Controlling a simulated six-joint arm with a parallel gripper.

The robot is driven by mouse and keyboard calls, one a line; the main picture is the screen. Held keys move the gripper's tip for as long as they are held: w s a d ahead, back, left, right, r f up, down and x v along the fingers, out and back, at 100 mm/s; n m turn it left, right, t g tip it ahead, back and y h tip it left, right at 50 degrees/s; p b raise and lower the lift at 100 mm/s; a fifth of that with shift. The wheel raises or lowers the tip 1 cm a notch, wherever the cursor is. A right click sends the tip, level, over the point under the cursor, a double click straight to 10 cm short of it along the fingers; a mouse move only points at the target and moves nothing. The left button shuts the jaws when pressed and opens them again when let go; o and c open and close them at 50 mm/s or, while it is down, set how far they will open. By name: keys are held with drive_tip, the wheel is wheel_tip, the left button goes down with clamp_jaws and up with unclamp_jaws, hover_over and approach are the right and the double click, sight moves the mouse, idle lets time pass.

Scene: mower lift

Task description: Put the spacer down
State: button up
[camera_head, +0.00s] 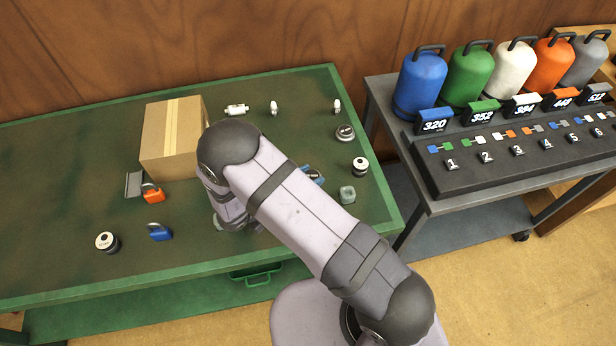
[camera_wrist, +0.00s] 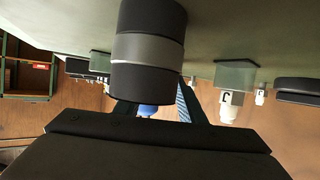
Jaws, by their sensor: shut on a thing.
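My gripper (camera_wrist: 155,102) is shut on a black cylinder with a wide grey band, which I take to be the spacer (camera_wrist: 148,50). The spacer fills the upper middle of the wrist view and runs out of its top edge, in front of the two fingers. The green table top (camera_wrist: 235,35) lies close to it; I cannot tell whether they touch. In the head view my arm hides the gripper and the spacer, over the front middle of the green table (camera_head: 60,275).
A cardboard box (camera_head: 170,145) stands behind my arm. An orange padlock (camera_head: 153,194), a blue padlock (camera_head: 160,232) and a black-and-white cylinder (camera_head: 107,242) lie left. A grey disc (camera_head: 345,132), another cylinder (camera_head: 360,166) and a pale green block (camera_head: 347,194) stand right. The far left table is clear.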

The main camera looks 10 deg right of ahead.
wheel_tip(320, 180, up, 10)
drive_tip(key=b, duration=0.1)
drive_tip(key=shift+f, duration=0.25)
drive_tip(key=shift+a+f, duration=0.1)
drive_tip(key=shift+a+f, duration=0.1)
drive_tip(key=shift+a, duration=0.15)
drive_tip(key=a+t+b, duration=0.1)
drive_tip(key=a, duration=0.2)
wheel_tip(320, 180, up, 13)
drive_tip(key=n+t+y+b, duration=0.1)
drive_tip(key=n+t+y, duration=0.5)
drive_tip(key=n+y, duration=0.55)
hover_over(179, 139)
drive_tip(key=shift+f, duration=0.15)
drive_tip(key=shift+f, duration=4.9)
